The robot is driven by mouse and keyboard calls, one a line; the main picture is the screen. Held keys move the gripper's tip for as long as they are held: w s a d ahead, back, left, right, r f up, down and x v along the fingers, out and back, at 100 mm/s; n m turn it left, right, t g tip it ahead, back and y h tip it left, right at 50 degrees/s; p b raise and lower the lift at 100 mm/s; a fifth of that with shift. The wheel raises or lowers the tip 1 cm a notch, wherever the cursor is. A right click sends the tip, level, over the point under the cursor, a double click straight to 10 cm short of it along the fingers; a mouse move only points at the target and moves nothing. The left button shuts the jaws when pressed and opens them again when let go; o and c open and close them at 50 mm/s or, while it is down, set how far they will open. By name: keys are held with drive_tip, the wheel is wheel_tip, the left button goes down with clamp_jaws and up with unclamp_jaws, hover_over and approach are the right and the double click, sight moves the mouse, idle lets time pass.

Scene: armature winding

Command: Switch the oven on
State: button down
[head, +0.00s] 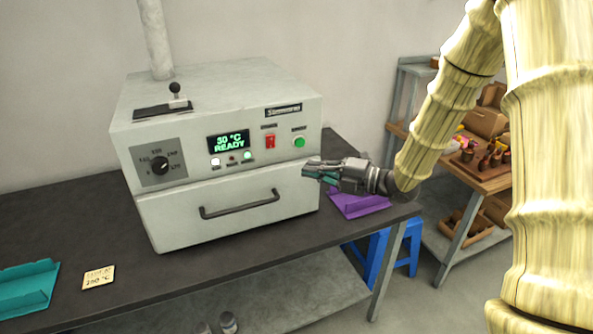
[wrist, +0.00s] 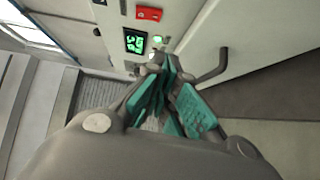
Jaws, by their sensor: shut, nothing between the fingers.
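The oven (head: 235,190) is a pale grey box on the dark table, with its drawer-like door shut and a dark bar handle (head: 240,204) across it. Its display (head: 229,141) is lit green and reads 30 °C READY. To the right of the display are a red rocker switch (head: 270,141) and a green round button (head: 299,142). A dial (head: 160,166) is on the left of the panel. My gripper (head: 308,170) is shut and empty, just below and right of the green button, near the oven's right front edge. The wrist view shows its teal pads (wrist: 165,85) and the red switch (wrist: 149,13).
A purple tray (head: 362,203) lies on the table behind my gripper. A teal tray (head: 25,288) and a note card (head: 99,277) lie at the left. A lever (head: 175,90) stands on the oven top. A shelf with wooden boxes (head: 485,165) and a blue stool (head: 376,255) are at the right.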

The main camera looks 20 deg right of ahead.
drive_tip(key=shift+s+d+f, duration=0.1)
drive_tip(key=shift+s+d, duration=0.25)
drive_tip(key=shift+s, duration=0.1)
drive_tip(key=shift+d, duration=0.1)
